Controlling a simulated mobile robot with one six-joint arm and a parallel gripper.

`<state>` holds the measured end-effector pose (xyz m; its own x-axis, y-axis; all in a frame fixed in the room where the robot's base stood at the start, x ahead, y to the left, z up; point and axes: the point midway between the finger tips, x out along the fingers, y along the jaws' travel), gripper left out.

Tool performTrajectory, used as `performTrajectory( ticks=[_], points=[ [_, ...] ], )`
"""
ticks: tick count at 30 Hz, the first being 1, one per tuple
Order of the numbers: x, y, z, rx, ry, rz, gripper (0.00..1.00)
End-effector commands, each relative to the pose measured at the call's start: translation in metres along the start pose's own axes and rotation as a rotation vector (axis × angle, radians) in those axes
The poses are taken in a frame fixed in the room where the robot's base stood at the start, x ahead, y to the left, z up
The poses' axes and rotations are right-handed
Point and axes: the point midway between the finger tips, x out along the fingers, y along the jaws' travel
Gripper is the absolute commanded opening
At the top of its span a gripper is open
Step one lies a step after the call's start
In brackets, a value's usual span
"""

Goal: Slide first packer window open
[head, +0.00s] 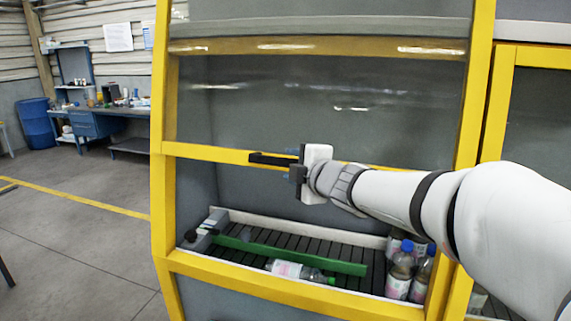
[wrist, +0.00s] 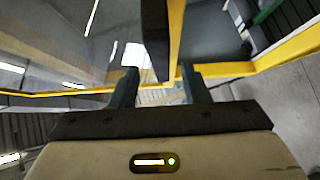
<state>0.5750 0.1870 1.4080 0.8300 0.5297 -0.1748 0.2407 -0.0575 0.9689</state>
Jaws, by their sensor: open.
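The packer window (head: 320,110) is a glass pane in a yellow frame on the front of the machine. Its yellow lower rail (head: 205,151) crosses the front at mid height. A black bar handle (head: 268,159) sits on this rail. My gripper (head: 291,164) is open at the handle's right end. In the wrist view, the handle (wrist: 155,40) stands upright in the picture and its lower end lies between my two open fingers (wrist: 160,84). Gaps show on both sides, so the fingers do not appear to press on it.
Below the rail, a conveyor (head: 320,245) with a green guide rail (head: 290,255) holds a lying bottle (head: 290,270). Several bottles (head: 400,270) stand at its right end. Another yellow-framed section (head: 500,100) adjoins at right. Open floor (head: 80,230) lies at left.

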Motion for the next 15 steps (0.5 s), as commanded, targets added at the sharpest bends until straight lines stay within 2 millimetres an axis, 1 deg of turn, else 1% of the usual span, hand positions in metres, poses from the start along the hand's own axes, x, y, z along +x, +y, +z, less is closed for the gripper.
performTrajectory(
  ticks=[1,3,6,10,15],
  points=[
    [-0.009,0.001,0.001,-0.001,-0.002,0.003,0.42],
    [-0.018,0.001,0.001,0.000,-0.001,0.002,0.42],
    [-0.028,0.001,0.001,0.000,-0.001,0.001,0.42],
    [-0.033,0.001,0.001,0.000,-0.001,0.001,0.42],
    [-0.033,0.000,0.001,0.000,0.000,0.000,0.42]
  ],
)
